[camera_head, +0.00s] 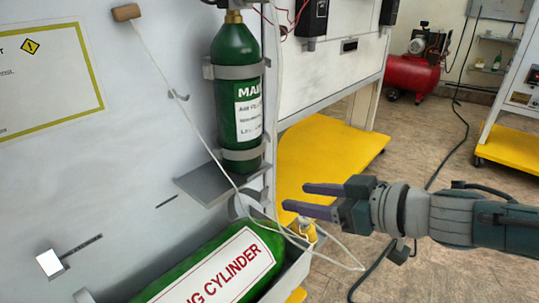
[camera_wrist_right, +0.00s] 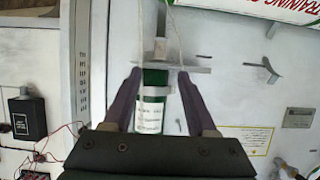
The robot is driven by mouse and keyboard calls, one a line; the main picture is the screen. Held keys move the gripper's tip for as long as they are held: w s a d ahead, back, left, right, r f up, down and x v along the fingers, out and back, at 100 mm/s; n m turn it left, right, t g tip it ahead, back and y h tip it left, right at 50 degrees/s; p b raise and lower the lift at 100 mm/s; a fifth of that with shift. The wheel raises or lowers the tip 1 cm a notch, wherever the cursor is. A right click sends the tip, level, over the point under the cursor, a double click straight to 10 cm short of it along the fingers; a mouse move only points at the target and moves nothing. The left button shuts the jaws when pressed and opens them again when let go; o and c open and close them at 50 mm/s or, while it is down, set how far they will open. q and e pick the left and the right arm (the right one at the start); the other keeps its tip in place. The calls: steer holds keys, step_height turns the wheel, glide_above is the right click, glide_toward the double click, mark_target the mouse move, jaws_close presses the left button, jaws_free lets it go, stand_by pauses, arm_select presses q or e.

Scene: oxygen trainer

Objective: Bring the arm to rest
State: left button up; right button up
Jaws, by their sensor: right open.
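My right gripper (camera_head: 296,197) reaches in from the right in the head view, with its two fingers apart and nothing between them. It is in front of the panel, right of and below the upright green cylinder (camera_head: 237,55). In the right wrist view the open fingers (camera_wrist_right: 158,74) frame that cylinder (camera_wrist_right: 150,112), seen upside down behind them, with no contact visible. A second green cylinder (camera_head: 190,262), with a white and red label, lies in a grey tray at the lower left. My left gripper does not show clearly in either view.
A yellow fitting (camera_head: 304,229) and a loose pale cord are close below my right gripper. A yellow base (camera_head: 325,150) stands behind it. A red compressor (camera_head: 411,74) is at the back. Open floor (camera_head: 440,120) lies around the right arm, crossed by a black cable.

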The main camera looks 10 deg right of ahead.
steer(key=shift+w+a, duration=0.1)
steer(key=s+a+r+m+t+h+p, duration=0.1)
steer(key=s+a+r+m+h+p, duration=0.15)
steer(key=r+p, duration=0.25)
steer(key=s+a+r+m+h+p, duration=0.1)
steer(key=s+a+r+h+p, duration=0.15)
steer(key=r+p, duration=0.3)
steer(key=s+d+r+m+g+h+p, duration=0.15)
steer(key=s+d+r+g+p, duration=0.3)
steer(key=s+r+p, duration=0.55)
steer(key=s+d+r+m+g+h+p, duration=0.1)
steer(key=s+d+r+g+h+p, duration=0.15)
steer(key=s+d+r+p, duration=0.75)
steer(key=s+a+r+p, duration=0.1)
steer(key=r+p, duration=0.9)
steer(key=r, duration=0.1)
steer(key=s+a+r+p, duration=0.2)
steer(key=r+p, duration=0.9)
steer(key=s+a+r+g+y+p, duration=0.1)
steer(key=r+p, duration=0.9)
steer(key=r, duration=0.2)
steer(key=shift+s+a, duration=0.25)
steer(key=shift+a, duration=0.1)
